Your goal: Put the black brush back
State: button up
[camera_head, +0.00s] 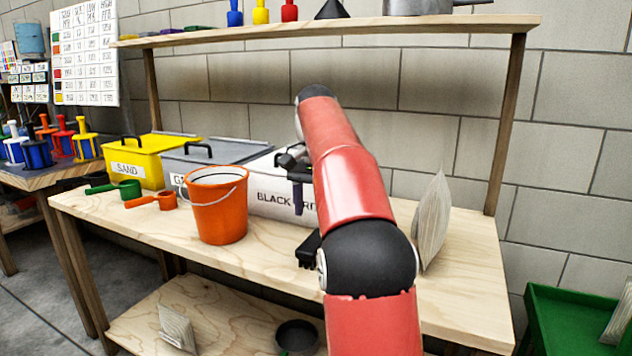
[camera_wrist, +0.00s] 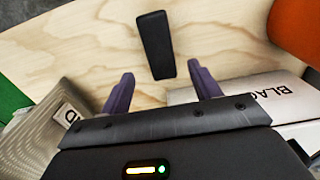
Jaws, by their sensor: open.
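The black brush (camera_head: 309,249) lies on the wooden bench top, partly hidden behind my arm in the head view. In the wrist view the brush (camera_wrist: 154,45) is a long black block, seen from above against bare wood. My gripper (camera_wrist: 163,86) is open and empty, with its two purple fingers apart. The brush lies beyond the fingertips, roughly in line with the gap between them.
An orange bucket (camera_head: 217,213) stands left of the brush. The white box (camera_head: 262,204), a grey box (camera_head: 205,167) and a yellow box (camera_head: 137,165) line the back. Green and orange scoops lie at left. A pleated filter (camera_head: 432,222) stands at right. A shelf (camera_head: 340,27) runs above.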

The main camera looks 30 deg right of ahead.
jog(key=s+a+r+n+t+p, duration=0.1)
jog(key=s+a+r+n+t, duration=0.15)
jog(key=s+a+r, duration=0.35)
jog(key=s+a+f+n+t, duration=0.1)
jog(key=s+a+f+n, duration=0.3)
jog(key=s+f, duration=0.5)
jog(key=s+a+f+n+t, duration=0.2)
jog(key=s+a+f+n, duration=0.2)
jog(key=s+f, duration=0.6)
jog(key=shift+s+a, duration=1.05)
